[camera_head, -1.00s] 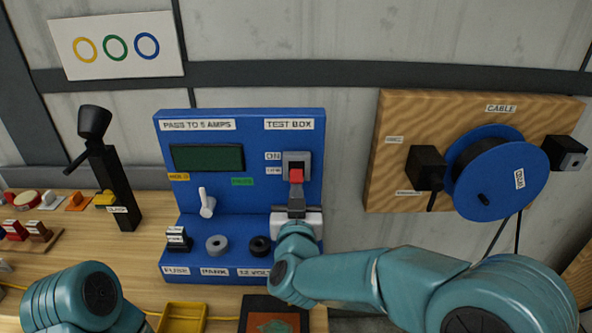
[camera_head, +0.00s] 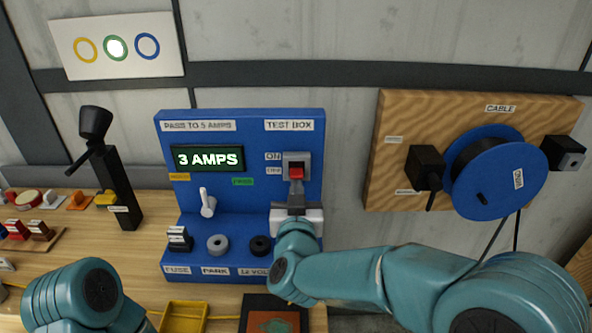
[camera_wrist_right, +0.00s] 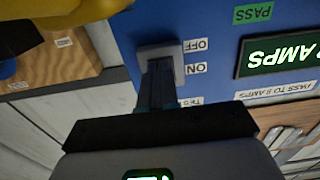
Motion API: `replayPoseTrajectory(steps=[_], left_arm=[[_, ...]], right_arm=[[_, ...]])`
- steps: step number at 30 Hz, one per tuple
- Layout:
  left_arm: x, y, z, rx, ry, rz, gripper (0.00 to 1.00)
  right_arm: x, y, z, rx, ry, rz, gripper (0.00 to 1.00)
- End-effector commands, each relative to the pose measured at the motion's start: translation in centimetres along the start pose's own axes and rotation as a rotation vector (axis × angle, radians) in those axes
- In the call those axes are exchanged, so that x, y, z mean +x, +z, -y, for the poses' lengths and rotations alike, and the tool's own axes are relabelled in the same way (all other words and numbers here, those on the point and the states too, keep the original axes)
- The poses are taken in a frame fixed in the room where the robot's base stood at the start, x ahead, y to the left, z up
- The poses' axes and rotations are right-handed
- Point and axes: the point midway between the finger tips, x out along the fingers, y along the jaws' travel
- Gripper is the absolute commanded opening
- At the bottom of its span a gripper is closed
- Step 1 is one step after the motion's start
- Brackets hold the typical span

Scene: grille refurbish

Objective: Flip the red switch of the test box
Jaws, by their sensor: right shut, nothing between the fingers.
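The blue test box (camera_head: 245,200) stands upright at the back of the bench. Its red switch (camera_head: 296,171) sits in a grey housing at upper right, beside the ON and OFF labels. The display (camera_head: 208,158) is lit and reads 3 AMPS. My right gripper (camera_head: 295,190) is shut and empty, its fingertips just below the red switch. In the right wrist view the shut fingers (camera_wrist_right: 160,80) reach the grey switch housing (camera_wrist_right: 158,52) and hide the red part; I cannot tell whether they touch it. My left arm shows at lower left, but its gripper is out of view.
A cable drum (camera_head: 498,172) hangs on a wooden board at right. A black lamp-like stand (camera_head: 115,180) is left of the box. A yellow tray (camera_head: 184,316) lies in front.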

Motion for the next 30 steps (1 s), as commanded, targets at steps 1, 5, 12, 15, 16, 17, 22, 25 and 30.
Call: replayPoseTrajectory(steps=[1, 5, 12, 15, 16, 17, 22, 25, 30], left_arm=[[-0.08, 0.00, -0.03, 0.000, 0.000, 0.000, 0.40], [-0.07, 0.00, -0.02, 0.000, 0.000, 0.000, 0.40], [-0.08, 0.00, -0.03, 0.000, 0.000, 0.000, 0.40], [-0.17, 0.00, -0.06, 0.000, 0.000, 0.000, 0.40], [-0.21, 0.00, -0.08, 0.000, 0.000, 0.000, 0.40], [-0.25, 0.00, -0.09, 0.000, 0.000, 0.000, 0.40], [-0.51, 0.01, -0.18, 0.000, 0.000, 0.000, 0.40], [-0.40, 0.01, -0.14, 0.000, 0.000, 0.000, 0.40], [-0.01, 0.00, 0.00, 0.000, 0.000, 0.000, 0.40]], right_arm=[[-0.04, -0.13, 0.01, 0.000, 0.000, 0.000, 0.00], [-0.07, -0.14, 0.01, 0.000, 0.000, 0.000, 0.00], [-0.06, -0.15, 0.02, 0.000, 0.000, 0.000, 0.00], [-0.06, -0.27, 0.02, 0.000, 0.000, 0.000, 0.00], [-0.05, -0.32, 0.02, 0.000, 0.000, 0.000, 0.00], [-0.05, -0.38, 0.02, 0.000, 0.000, 0.000, 0.00], [-0.05, -0.75, 0.02, 0.000, 0.000, -0.001, 0.00], [-0.05, -0.63, 0.02, 0.000, 0.000, 0.000, 0.00], [-0.05, -0.24, 0.02, 0.000, 0.000, 0.000, 0.00]])
